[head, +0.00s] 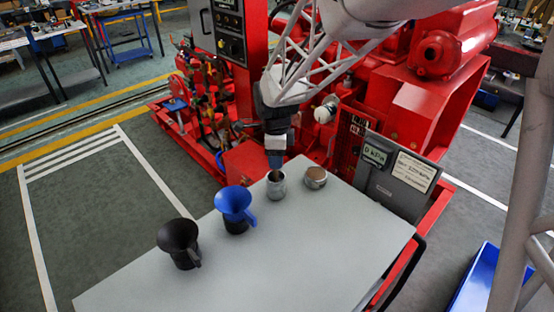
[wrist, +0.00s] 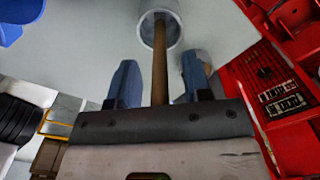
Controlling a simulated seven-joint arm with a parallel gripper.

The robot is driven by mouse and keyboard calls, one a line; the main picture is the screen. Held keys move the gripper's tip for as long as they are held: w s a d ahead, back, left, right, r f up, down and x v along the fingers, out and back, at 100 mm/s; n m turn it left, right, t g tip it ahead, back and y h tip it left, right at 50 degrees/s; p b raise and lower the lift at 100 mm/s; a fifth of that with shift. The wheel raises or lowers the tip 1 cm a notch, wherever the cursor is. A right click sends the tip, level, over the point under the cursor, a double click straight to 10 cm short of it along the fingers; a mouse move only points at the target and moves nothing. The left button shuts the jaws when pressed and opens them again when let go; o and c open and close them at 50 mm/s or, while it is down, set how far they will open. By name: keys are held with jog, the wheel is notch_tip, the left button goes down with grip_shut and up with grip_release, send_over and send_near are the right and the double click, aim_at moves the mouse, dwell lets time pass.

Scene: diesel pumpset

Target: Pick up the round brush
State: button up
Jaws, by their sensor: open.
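The round brush shows as a brown wooden handle (wrist: 159,62) in the wrist view. Its lower end is inside a grey metal can (wrist: 175,27), where the brush head is hidden. The can (head: 276,188) stands on the grey table top in the head view. My gripper (head: 275,158) is just above the can. In the wrist view my gripper (wrist: 159,78) is open, with one blue finger on each side of the handle and visible gaps between them. In the head view the handle is mostly hidden by the gripper.
On the table (head: 300,255), a blue funnel jug (head: 234,208) and a black one (head: 180,243) stand left of the can. A short round tin (head: 316,177) is close at its right. The red pumpset (head: 420,95) rises behind. The front of the table is clear.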

dwell(0.4)
grip_shut()
jog(key=shift+r, duration=0.15)
jog(key=shift+r, duration=4.9)
jog(key=w+d, duration=0.2)
jog(key=d, duration=0.4)
jog(key=w+d, duration=0.3)
jog(key=d, duration=0.3)
jog(key=shift+w+d+r, duration=0.15)
jog(key=shift+w+d, duration=0.2)
jog(key=shift+d, duration=0.05)
